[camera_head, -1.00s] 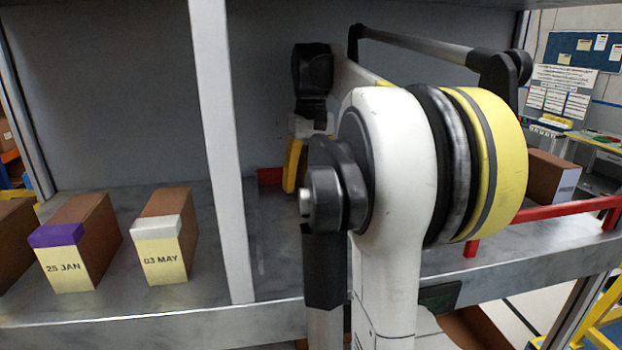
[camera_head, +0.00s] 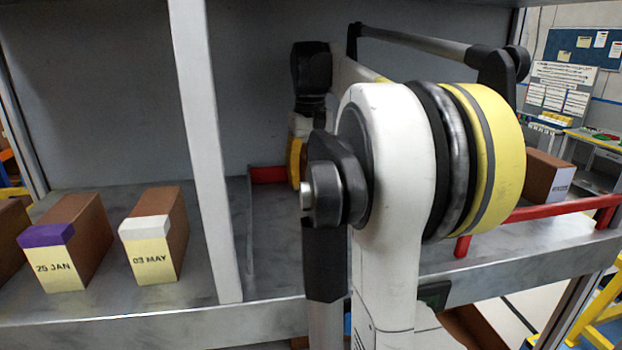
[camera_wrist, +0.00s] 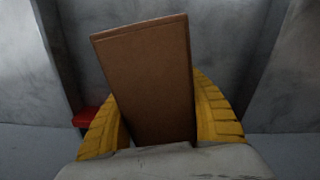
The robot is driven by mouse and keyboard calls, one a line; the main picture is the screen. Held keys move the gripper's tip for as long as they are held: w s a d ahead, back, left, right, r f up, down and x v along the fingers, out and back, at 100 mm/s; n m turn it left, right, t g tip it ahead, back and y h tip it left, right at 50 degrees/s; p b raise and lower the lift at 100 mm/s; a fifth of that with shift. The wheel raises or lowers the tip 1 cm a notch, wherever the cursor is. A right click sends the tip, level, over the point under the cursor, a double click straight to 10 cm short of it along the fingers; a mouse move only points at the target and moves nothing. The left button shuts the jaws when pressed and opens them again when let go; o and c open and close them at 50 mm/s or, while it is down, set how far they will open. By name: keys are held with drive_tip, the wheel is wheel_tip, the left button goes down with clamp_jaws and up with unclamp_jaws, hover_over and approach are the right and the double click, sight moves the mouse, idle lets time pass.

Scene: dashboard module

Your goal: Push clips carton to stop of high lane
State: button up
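In the wrist view a plain brown carton (camera_wrist: 150,80) stands between the two yellow fingers of my gripper (camera_wrist: 163,125). A finger lies against each side of it, with no clear gap. The carton leans slightly in this view, and no label shows on it, so I cannot read whether it is the clips carton. In the head view my gripper (camera_head: 297,160) is deep in the middle bay, mostly hidden by my arm, and the carton is hidden there. A red bar (camera_head: 268,174) lies low at the back of this bay; part of a red piece (camera_wrist: 88,117) also shows in the wrist view.
A pale upright divider (camera_head: 208,150) stands left of my gripper. Left of it are cartons marked 25 JAN (camera_head: 68,240) and 03 MAY (camera_head: 155,240). At the right are a brown carton (camera_head: 548,175) and a red rail (camera_head: 560,210). The visible shelf floor beside the divider is clear.

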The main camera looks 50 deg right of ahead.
sight(310, 151)
drive_tip(key=o, duration=1.5)
drive_tip(key=shift+w+a, duration=0.1)
drive_tip(key=shift+a, duration=0.05)
drive_tip(key=shift+c, duration=0.2)
drive_tip(key=shift+r, duration=0.1)
wheel_tip(310, 151, up, 7)
drive_tip(key=shift+r, duration=0.15)
